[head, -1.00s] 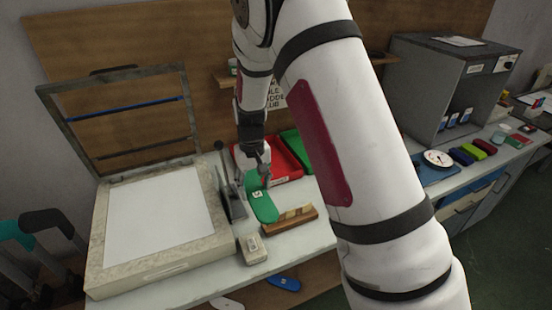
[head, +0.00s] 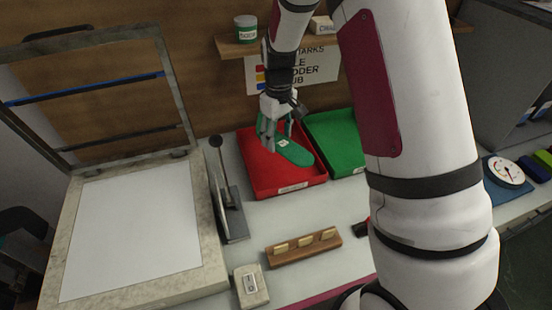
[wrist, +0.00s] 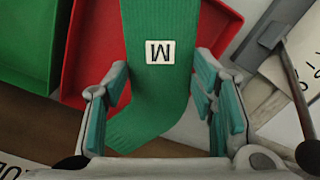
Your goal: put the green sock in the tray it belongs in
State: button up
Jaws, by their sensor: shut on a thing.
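The green sock (head: 292,152) is flat and carries a white label with a dark letter. My gripper (head: 272,132) is shut on one end of it, and the rest slants over the red tray (head: 283,192). I cannot tell whether the sock touches the tray floor. The green tray (head: 348,173) is beside the red one on the right, partly behind my arm. In the wrist view the sock (wrist: 158,90) lies between the two fingers of my gripper (wrist: 160,100), with the red tray (wrist: 88,62) behind it and the green tray (wrist: 25,40) at upper left.
A lever stand (head: 230,205) is left of the red tray. A large white-topped frame press (head: 135,225) fills the left. A wooden block with slots (head: 303,248) and a small labelled box (head: 250,286) sit in front. A wall shelf (head: 245,48) is above the trays.

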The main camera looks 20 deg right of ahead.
aim_at(276, 132)
jog(key=w+f+n+b, duration=0.1)
jog(key=w+n+b, duration=0.1)
jog(key=w, duration=0.1)
jog(key=shift+d+f+n, duration=0.1)
jog(key=shift+f+n, duration=0.25)
jog(key=shift+n, duration=0.05)
jog(key=shift+w+f+n+b, duration=0.2)
jog(key=shift+n+b, duration=0.3)
jog(key=shift+n, duration=0.2)
notch_tip(276, 132, down, 10)
jog(key=shift+s+r, duration=0.1)
jog(key=shift+r, duration=0.05)
jog(key=shift+f, duration=0.2)
jog(key=o, duration=0.9)
jog(key=shift+c, duration=0.2)
jog(key=shift+o, duration=0.6)
